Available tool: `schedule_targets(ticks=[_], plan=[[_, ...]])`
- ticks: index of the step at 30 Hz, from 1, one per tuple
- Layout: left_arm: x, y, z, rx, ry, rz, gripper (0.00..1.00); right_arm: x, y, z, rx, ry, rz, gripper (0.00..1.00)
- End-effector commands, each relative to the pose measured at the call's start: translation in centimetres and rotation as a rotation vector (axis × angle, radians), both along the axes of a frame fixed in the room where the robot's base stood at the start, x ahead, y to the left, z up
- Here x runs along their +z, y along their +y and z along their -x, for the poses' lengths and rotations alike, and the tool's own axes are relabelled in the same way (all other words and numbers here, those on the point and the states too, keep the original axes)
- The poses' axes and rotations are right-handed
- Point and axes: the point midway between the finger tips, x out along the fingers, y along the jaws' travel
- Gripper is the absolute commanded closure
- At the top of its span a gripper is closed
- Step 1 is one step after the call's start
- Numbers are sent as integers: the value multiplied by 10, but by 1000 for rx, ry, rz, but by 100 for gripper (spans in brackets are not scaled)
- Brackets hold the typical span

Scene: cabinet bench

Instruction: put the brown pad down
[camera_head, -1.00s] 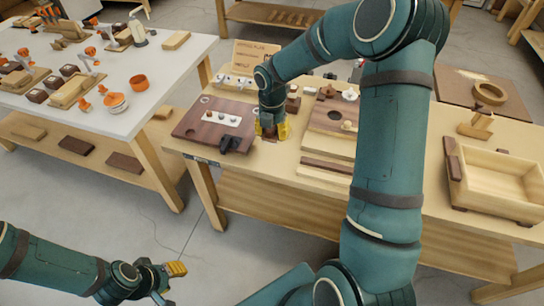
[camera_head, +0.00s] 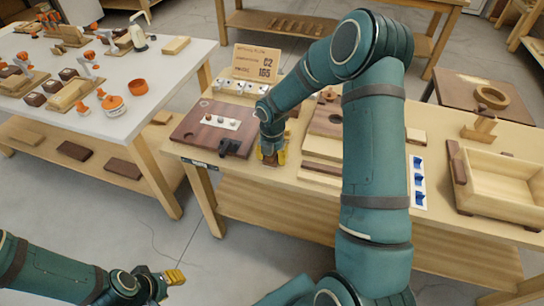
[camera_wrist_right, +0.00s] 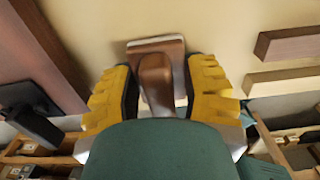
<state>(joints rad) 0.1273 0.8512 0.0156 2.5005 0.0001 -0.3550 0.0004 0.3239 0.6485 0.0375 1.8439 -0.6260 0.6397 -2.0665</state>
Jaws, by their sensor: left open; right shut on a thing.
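My right gripper (camera_head: 272,158) is over the front part of the wooden bench, just right of a dark brown board. In the right wrist view the yellow fingers (camera_wrist_right: 163,95) are shut on the brown handle of the brown pad (camera_wrist_right: 152,47). The pad's flat base with a pale edge points toward the pale bench top. I cannot tell whether it touches the surface. In the head view the pad is mostly hidden by the gripper. My left gripper (camera_head: 175,276) is open and empty, low over the floor in front of the bench.
The dark brown board (camera_head: 190,128) carries a white strip with small pieces and a black block (camera_head: 229,147). A sign (camera_head: 254,63) stands behind. A blue-and-white strip (camera_head: 418,182) and an open wooden tray (camera_head: 498,205) lie to the right. A white table (camera_head: 160,75) is at left.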

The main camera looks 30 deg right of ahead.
Motion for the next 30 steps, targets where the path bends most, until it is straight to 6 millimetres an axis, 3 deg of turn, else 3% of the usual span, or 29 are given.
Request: schedule_targets(ticks=[3,4,6,15,19,30], plan=[[-2,0,0,0,0,0,60,-4,0,0,0,1,-1,97],[-2,0,0,0,0,0,60,-4,0,0,0,0,0,44],[-1,0,0,0,0,0,60,-3,0,0,0,0,0,26],[-1,0,0,0,0,0,60,-2,0,0,0,0,0,26],[2,0,0,0,1,0,60,8,0,0,-1,-2,-1,26],[21,-1,4,-2,10,1,60,80,0,-1,-1,-4,0,26]])
